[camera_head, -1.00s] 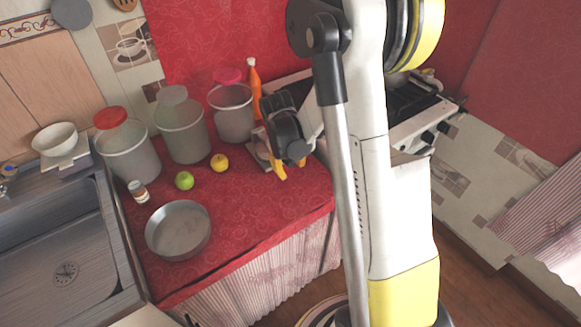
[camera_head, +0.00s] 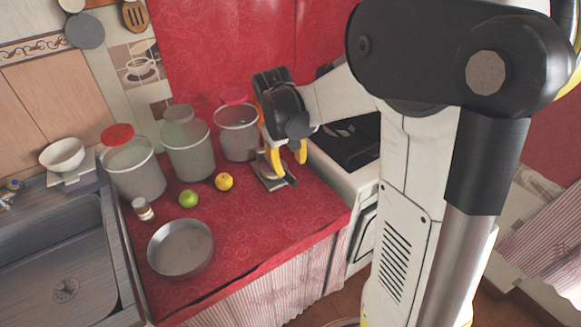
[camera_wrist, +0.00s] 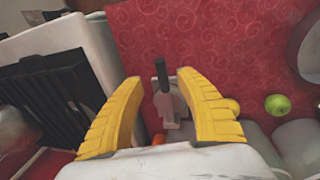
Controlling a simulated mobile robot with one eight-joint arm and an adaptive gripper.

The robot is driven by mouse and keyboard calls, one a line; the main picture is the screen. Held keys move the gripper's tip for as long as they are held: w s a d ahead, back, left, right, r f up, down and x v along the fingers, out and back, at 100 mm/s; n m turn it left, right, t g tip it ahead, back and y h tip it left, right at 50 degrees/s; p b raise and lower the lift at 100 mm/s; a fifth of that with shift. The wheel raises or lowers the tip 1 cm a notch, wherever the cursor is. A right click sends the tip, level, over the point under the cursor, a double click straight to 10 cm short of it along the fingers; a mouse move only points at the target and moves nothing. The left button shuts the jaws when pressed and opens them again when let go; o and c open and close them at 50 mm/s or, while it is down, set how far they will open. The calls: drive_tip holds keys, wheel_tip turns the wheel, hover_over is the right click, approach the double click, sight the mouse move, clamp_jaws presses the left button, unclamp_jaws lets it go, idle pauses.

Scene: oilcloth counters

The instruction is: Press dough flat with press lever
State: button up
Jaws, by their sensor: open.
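The press (camera_head: 272,184) is a small flat grey device on the red counter, partly behind my gripper. In the wrist view its dark lever handle (camera_wrist: 161,74) stands out from the grey press body (camera_wrist: 172,104). My gripper (camera_head: 288,160) is over the press with its yellow fingers spread. In the wrist view the open fingers of the gripper (camera_wrist: 158,84) lie to either side of the lever, with gaps and nothing held. I cannot make out any dough.
Several lidded canisters (camera_head: 187,150) line the wall. A lemon (camera_head: 224,181), a green apple (camera_head: 188,198), a small jar (camera_head: 142,208) and a round pan (camera_head: 180,248) are left of the press. The stove (camera_head: 345,150) is close on the right. The counter's front is clear.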

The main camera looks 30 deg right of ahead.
drive_tip(key=shift+s+d+r+y+p, duration=0.15)
drive_tip(key=shift+d+y+p, duration=0.15)
drive_tip(key=shift+p, duration=0.15)
drive_tip(key=c, duration=0.9)
drive_tip(key=d+r+t+y+p, duration=0.1)
drive_tip(key=t+p, duration=0.1)
drive_tip(key=s+d+r+m+t+y+p, duration=0.1)
drive_tip(key=d+r+t+p, duration=0.1)
drive_tip(key=d+r+t+y+p, duration=0.1)
drive_tip(key=r+t+p, duration=0.1)
drive_tip(key=shift+s+d+m, duration=0.3)
drive_tip(key=shift+d, duration=0.05)
clamp_jaws()
drive_tip(key=s+f+b+x, duration=0.1)
drive_tip(key=b+x, duration=0.5)
drive_tip(key=x, duration=0.7)
drive_tip(key=shift+s+a+f, duration=0.15)
drive_tip(key=shift+s+a, duration=0.1)
drive_tip(key=shift+s, duration=0.3)
